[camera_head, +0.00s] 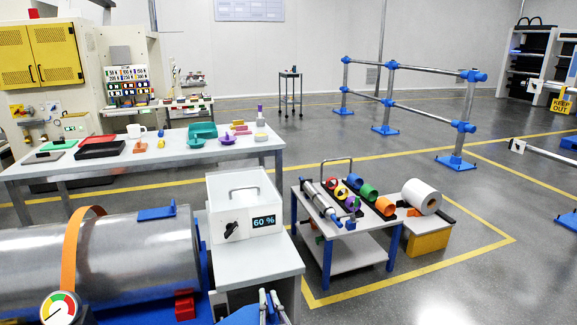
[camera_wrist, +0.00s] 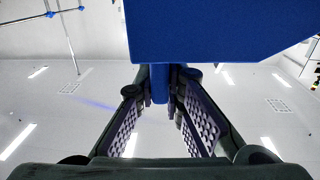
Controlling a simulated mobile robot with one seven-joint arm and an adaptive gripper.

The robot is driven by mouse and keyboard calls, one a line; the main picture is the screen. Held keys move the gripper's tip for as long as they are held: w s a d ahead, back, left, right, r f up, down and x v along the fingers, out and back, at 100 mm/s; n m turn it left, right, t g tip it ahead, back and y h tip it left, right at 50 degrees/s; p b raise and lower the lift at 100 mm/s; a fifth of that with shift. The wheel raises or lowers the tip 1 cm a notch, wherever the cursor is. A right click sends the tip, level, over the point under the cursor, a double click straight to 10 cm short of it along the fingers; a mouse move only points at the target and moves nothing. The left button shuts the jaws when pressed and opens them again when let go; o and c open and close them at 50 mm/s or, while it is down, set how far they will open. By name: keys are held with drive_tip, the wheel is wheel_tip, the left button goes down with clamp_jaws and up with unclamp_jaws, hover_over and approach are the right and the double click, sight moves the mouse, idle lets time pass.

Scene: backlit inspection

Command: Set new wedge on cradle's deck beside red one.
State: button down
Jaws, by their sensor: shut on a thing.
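In the wrist view my gripper (camera_wrist: 161,85) is shut on a blue wedge (camera_wrist: 215,30). The wedge's broad body stands beyond the fingertips, and a narrower blue part lies between them. In the head view a red wedge (camera_head: 185,306) sits at the right end of the blue cradle (camera_head: 120,309), low beside a large metal cylinder (camera_head: 110,250). Bare blue deck shows near the red wedge. Part of my arm shows at the bottom edge, right of the cradle. I cannot clearly make out the held wedge there.
An orange strap (camera_head: 75,255) crosses the cylinder, with a gauge (camera_head: 61,307) in front. A white box reading 60 % (camera_head: 243,205) stands close right of the cradle. A blue piece (camera_head: 157,212) shows at the cylinder's top edge. A cart (camera_head: 345,235) stands farther right.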

drive_tip(key=w+d+f+m+h, duration=0.1)
drive_tip(key=w+f, duration=0.2)
drive_tip(key=f, duration=0.3)
drive_tip(key=w+d+f+h+b, duration=0.1)
drive_tip(key=w+f, duration=0.1)
drive_tip(key=f, duration=0.5)
drive_tip(key=w+d+f+m+h, duration=0.1)
drive_tip(key=w+f, duration=0.2)
drive_tip(key=f, duration=0.3)
wheel_tip(320, 180, down, 17)
drive_tip(key=s+d+m+h+b, duration=0.1)
drive_tip(key=shift+s+r+t, duration=0.15)
drive_tip(key=shift+s+t, duration=0.15)
drive_tip(key=shift+s, duration=0.05)
